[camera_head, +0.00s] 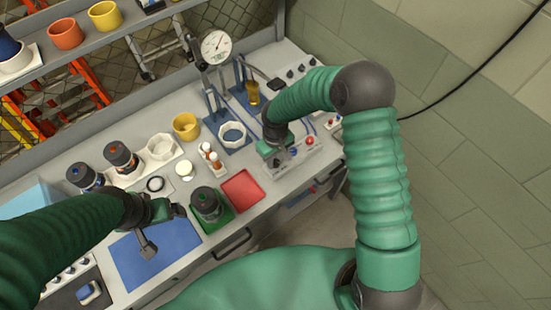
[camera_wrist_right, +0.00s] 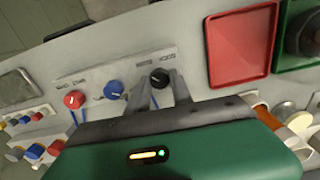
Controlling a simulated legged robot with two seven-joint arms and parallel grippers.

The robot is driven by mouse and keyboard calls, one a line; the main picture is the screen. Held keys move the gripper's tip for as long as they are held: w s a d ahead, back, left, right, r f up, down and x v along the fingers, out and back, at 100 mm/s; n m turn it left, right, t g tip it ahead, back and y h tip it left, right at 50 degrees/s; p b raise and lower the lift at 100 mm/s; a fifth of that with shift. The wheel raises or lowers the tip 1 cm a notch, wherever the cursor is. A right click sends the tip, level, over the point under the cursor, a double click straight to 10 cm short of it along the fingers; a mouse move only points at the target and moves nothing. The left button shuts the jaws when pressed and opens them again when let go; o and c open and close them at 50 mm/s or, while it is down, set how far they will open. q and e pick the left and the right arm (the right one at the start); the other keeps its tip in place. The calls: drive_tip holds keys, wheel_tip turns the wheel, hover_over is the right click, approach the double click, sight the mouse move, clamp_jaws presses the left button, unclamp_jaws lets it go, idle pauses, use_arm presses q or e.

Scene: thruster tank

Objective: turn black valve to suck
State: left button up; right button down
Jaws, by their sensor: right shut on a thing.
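The black valve (camera_wrist_right: 159,78) is a round knob with a white mark, at the right end of a pale valve panel (camera_wrist_right: 135,68) in the right wrist view. My right gripper (camera_wrist_right: 159,92) is shut on the black valve, one finger on each side of it. In the head view my right gripper (camera_head: 280,157) is over the panel (camera_head: 300,165) and hides the black valve. A blue valve (camera_wrist_right: 113,89) and a red valve (camera_wrist_right: 74,100) sit farther left on the panel. My left gripper (camera_head: 160,232) is above the blue mat (camera_head: 150,255); its opening is unclear.
A red tray (camera_head: 242,191) and a green tray (camera_head: 226,214) with a dark jar (camera_head: 206,203) lie beside the panel. A dial gauge (camera_head: 216,45) stands behind. Bottles and cups (camera_head: 186,126) crowd the bench's back.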

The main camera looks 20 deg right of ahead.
drive_tip(key=shift+m, duration=0.3)
drive_tip(key=m+b, duration=0.1)
drive_tip(key=m, duration=0.2)
drive_tip(key=shift+m, duration=0.3)
drive_tip(key=m, duration=0.2)
drive_tip(key=shift+s+m, duration=0.1)
drive_tip(key=shift+m, duration=0.3)
drive_tip(key=m, duration=0.2)
drive_tip(key=shift+m, duration=0.3)
drive_tip(key=m, duration=0.3)
drive_tip(key=shift+m, duration=0.3)
drive_tip(key=m+p, duration=0.1)
drive_tip(key=m, duration=0.3)
drive_tip(key=shift+m, duration=0.3)
